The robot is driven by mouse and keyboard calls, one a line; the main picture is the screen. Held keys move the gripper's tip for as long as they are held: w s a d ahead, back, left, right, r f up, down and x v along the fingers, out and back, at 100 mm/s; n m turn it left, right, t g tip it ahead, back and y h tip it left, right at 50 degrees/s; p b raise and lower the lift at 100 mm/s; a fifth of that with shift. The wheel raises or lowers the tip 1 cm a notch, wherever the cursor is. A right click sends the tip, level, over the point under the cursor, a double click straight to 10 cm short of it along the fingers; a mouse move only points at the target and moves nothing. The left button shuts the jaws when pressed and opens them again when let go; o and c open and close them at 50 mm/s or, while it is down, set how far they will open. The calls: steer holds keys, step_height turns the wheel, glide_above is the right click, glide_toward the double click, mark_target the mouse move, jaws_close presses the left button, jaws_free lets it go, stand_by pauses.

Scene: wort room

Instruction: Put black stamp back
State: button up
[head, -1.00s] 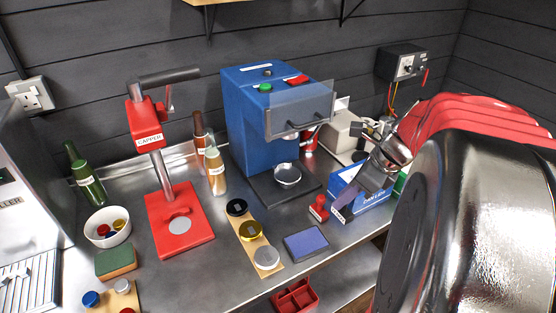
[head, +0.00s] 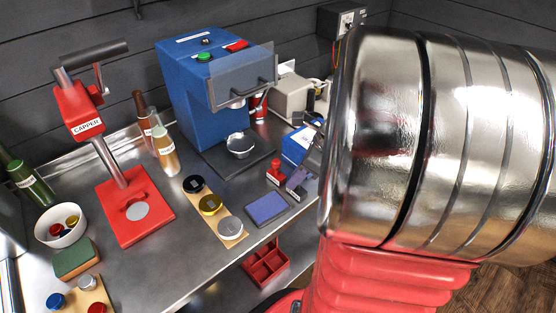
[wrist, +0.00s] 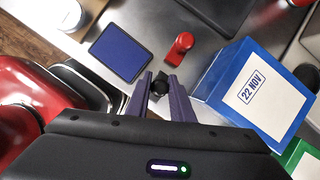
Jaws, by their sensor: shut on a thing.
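My gripper (head: 297,183) is low over the metal worktop, largely hidden behind my arm in the head view. In the wrist view my gripper (wrist: 160,77) has its two purple fingers shut on the small black stamp (wrist: 160,87). The red stamp (head: 275,173) stands just left of my gripper, apart from it; it also shows in the wrist view (wrist: 181,46). The blue ink pad (head: 266,208) lies nearer the front edge, and in the wrist view (wrist: 122,51) it is left of the fingers. Whether the black stamp touches the worktop is unclear.
A blue box (wrist: 212,80) with a "22 NOV" label stands close to the right finger. A strip of caps (head: 211,206), the blue machine (head: 190,95) and a red capper (head: 133,208) stand further left. A red tray (head: 265,264) sits below the worktop edge.

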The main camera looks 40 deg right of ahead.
steer(key=shift+f, duration=0.1)
steer(key=o, duration=0.8)
steer(key=shift+o, duration=0.2)
steer(key=v, duration=1.2)
stand_by(0.4)
steer(key=w+a+n, duration=0.4)
steer(key=a+n, duration=0.9)
steer(key=a, duration=0.2)
steer(key=s+a+n+t+h, duration=0.1)
steer(key=s+a+n, duration=0.3)
steer(key=a+n, duration=0.6)
steer(key=n+h, duration=0.1)
steer(key=n, duration=0.6)
steer(key=shift+a, duration=0.2)
